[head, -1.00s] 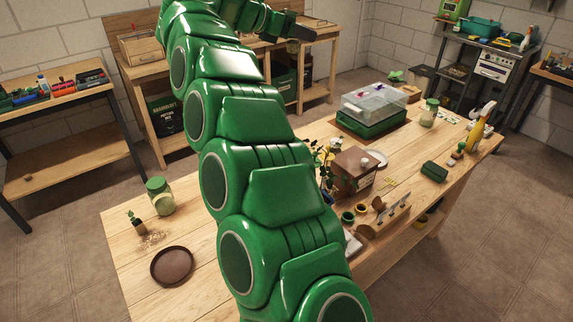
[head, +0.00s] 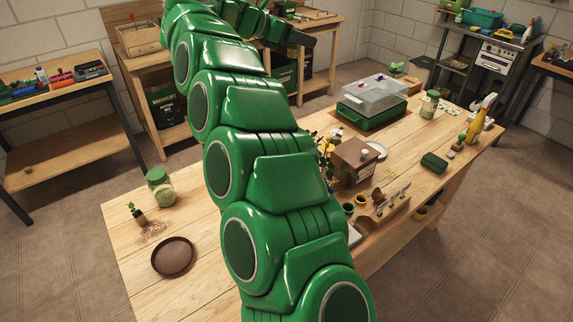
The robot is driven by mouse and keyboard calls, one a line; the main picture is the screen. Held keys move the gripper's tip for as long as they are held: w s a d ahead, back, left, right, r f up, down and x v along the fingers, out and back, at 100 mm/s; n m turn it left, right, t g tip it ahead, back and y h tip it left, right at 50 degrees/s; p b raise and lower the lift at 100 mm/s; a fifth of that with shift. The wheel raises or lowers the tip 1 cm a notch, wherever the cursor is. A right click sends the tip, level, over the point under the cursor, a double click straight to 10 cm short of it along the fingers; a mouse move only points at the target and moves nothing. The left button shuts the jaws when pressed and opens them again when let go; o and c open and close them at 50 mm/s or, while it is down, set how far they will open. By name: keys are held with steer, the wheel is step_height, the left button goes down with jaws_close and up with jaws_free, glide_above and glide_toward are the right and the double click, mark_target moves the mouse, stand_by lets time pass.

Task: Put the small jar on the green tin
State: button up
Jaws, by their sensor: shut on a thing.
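A dark green tin (head: 434,162) lies flat on the right part of the wooden table, lid closed, with nothing on it. My gripper (head: 306,40) appears only as a small dark end at the top of the picture, beyond my green arm. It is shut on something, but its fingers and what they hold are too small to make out. It is far from the tin, up and to the left of it in the picture. I cannot pick out the small jar with certainty. Two larger green-lidded jars stand on the table, one at left (head: 161,190) and one at far right (head: 430,104).
A brown box (head: 354,163) with a small pale thing on top stands beside a plant. A clear-lidded propagator (head: 371,104) is behind it. A tool holder (head: 384,216) stands at the front edge. A yellow spray bottle (head: 478,125) stands right of the tin. A brown saucer (head: 172,257) lies at left.

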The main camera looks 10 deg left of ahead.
step_height(320, 180, down, 41)
steer(key=shift+r, duration=0.2)
stand_by(0.7)
steer(key=shift+f, duration=0.1)
steer(key=o, duration=1.1)
steer(key=v, duration=1.2)
